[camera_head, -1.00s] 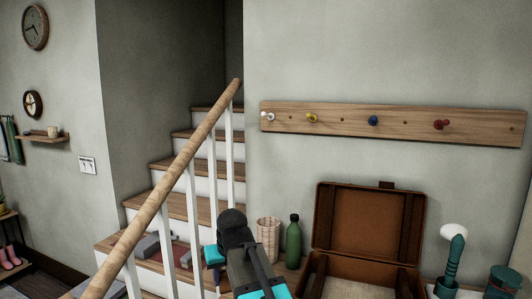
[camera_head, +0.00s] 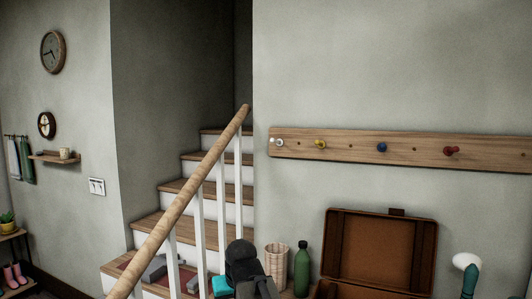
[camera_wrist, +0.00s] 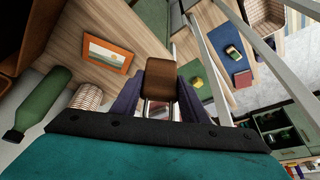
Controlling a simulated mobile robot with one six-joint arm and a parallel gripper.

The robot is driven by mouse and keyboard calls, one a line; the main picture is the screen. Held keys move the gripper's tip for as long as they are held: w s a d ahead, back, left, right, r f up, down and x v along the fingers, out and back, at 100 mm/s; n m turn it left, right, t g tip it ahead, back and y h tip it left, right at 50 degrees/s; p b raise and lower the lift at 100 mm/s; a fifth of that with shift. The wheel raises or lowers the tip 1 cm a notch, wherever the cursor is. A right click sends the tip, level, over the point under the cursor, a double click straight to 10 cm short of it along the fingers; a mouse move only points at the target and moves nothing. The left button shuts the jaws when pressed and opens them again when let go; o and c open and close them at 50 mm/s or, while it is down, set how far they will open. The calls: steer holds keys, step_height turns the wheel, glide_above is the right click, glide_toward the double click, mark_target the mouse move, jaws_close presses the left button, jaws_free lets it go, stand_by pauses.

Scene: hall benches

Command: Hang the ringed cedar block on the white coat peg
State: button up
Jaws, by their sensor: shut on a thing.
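The white coat peg (camera_head: 279,142) is the leftmost peg on the wooden rail (camera_head: 400,151) on the wall, and nothing hangs on it. In the wrist view my gripper (camera_wrist: 158,87) is shut on a brown wooden block, the cedar block (camera_wrist: 158,76), held between its purple fingers. Thin metal, perhaps its ring, shows below the block between the fingers; the full ring cannot be made out. In the head view my dark arm (camera_head: 242,262) is low in the picture, below the peg; the fingers and block cannot be made out there.
Yellow (camera_head: 320,144), blue (camera_head: 382,147) and red (camera_head: 451,151) pegs share the rail. Below stand an open brown case (camera_head: 380,250), a green bottle (camera_head: 302,270) and a wicker cup (camera_head: 276,265). A stair handrail (camera_head: 190,200) rises left of the peg. The wall above is clear.

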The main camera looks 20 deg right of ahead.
steer(key=s+p, duration=0.1)
steer(key=p, duration=0.1)
steer(key=s+r+p, duration=0.1)
steer(key=s+p, duration=0.2)
steer(key=p, duration=0.1)
steer(key=shift+s+a+r, duration=0.15)
steer(key=shift+a+r, duration=0.1)
steer(key=shift+r, duration=0.15)
steer(key=shift+f, duration=0.1)
